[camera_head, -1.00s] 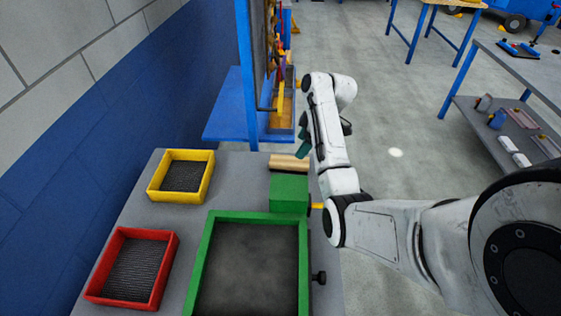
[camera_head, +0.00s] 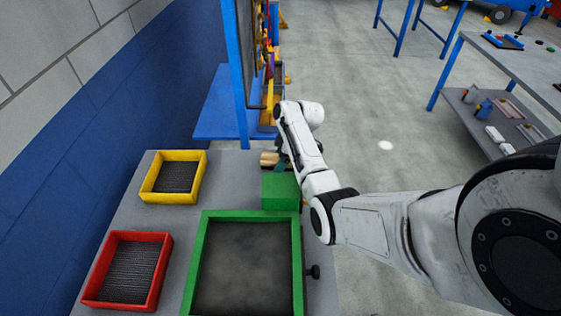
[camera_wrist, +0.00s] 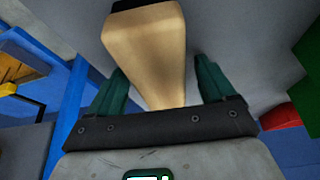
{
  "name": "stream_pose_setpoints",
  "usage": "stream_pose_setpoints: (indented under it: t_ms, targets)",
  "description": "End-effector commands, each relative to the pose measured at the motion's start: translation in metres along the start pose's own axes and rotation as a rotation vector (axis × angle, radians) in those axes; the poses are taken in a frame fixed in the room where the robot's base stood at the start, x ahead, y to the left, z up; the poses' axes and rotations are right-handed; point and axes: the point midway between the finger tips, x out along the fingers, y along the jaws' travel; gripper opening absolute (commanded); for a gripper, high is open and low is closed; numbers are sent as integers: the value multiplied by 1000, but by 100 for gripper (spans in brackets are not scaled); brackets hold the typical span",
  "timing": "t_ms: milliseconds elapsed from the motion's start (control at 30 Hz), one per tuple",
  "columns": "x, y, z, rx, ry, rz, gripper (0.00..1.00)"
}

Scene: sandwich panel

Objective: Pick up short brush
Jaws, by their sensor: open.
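The short brush shows as a pale wooden block (camera_wrist: 148,45) in the wrist view, with a dark part at its far end. In the head view its wooden end (camera_head: 267,159) lies on the grey table behind the green block, partly hidden by my arm. My gripper (camera_wrist: 160,68) is open, with one green finger on each side of the wood. A gap shows beside at least the right finger; contact on the left is unclear. In the head view my gripper (camera_head: 281,160) is mostly hidden behind my own arm.
A green block (camera_head: 280,191) stands just in front of the brush, beside a green-framed tray (camera_head: 198,262). A yellow tray (camera_head: 146,192) and a red tray (camera_head: 90,290) sit at left. A blue post (camera_head: 239,75) and panel stand behind. Bare table lies left of the brush.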

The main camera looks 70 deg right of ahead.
Motion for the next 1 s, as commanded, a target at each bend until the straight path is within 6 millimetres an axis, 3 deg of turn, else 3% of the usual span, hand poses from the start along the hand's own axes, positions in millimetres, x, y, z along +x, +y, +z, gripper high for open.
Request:
stream_pose_setpoints:
  t_ms: [100,767,1000]
  targets:
    - [0,0,0,0,0,0,83]
    - [-1,0,0,0,0,1,20]
    - [-2,0,-1,-1,1,1,19]
